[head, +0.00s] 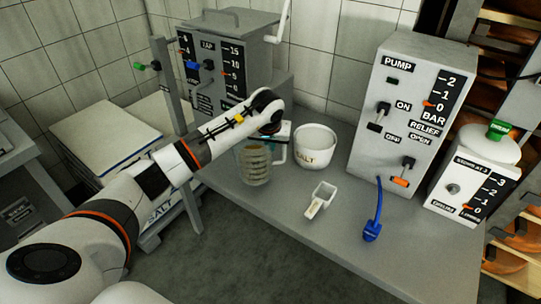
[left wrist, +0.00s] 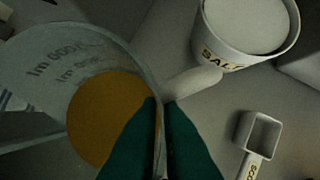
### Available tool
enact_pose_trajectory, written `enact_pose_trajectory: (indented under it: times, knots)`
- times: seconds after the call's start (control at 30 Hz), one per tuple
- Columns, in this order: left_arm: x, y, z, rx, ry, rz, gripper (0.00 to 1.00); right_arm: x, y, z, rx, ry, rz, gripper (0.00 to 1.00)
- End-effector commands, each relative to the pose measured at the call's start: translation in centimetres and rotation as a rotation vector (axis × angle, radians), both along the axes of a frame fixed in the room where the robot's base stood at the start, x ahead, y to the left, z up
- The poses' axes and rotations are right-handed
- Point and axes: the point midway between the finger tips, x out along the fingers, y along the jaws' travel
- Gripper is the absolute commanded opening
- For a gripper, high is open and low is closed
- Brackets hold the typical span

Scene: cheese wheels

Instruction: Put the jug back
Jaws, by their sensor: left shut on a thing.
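The clear measuring jug (head: 255,168) is at the left front part of the grey table (head: 330,240) in the head view, upright or nearly so. I cannot tell whether its base touches the table. In the left wrist view the jug (left wrist: 45,75) fills the left side, with printed markings on its wall and an orange-brown round area inside. My left gripper (head: 273,134) reaches down over the jug from the left. Its green fingers show in the left wrist view (left wrist: 164,103), shut on the jug at its handle side. My right gripper is not in view.
A white salt tub (head: 315,150) stands close to the right of the jug. A white scoop (head: 320,200) lies in front of it. The pump box (head: 410,120), a blue hose end (head: 372,231) and the brine unit (head: 470,185) stand further right. The tap machine (head: 235,55) is behind.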

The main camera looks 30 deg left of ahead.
Motion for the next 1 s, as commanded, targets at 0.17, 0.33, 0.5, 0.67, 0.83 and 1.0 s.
enact_pose_trajectory:
  times: [0.17, 0.33, 0.5, 0.67, 0.83, 1.0]
  knots:
    - [0.0, -0.1, -1.7, -0.001, 0.000, 0.001, 0.00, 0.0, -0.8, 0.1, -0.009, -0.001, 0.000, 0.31]
    - [0.0, 0.0, -3.5, 0.001, -0.003, 0.000, 0.00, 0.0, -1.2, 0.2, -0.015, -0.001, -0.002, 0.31]
    - [0.1, 0.0, -3.5, 0.002, -0.005, 0.000, 0.00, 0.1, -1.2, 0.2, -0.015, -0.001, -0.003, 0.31]
    - [0.0, 0.0, -3.8, 0.001, 0.000, 0.000, 0.12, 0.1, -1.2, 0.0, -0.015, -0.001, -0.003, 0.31]
    - [0.0, 0.0, -3.8, 0.001, 0.000, 0.000, 0.27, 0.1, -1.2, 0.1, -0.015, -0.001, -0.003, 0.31]
    - [0.0, 0.0, -3.8, 0.001, 0.000, 0.000, 0.27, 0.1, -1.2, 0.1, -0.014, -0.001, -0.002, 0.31]
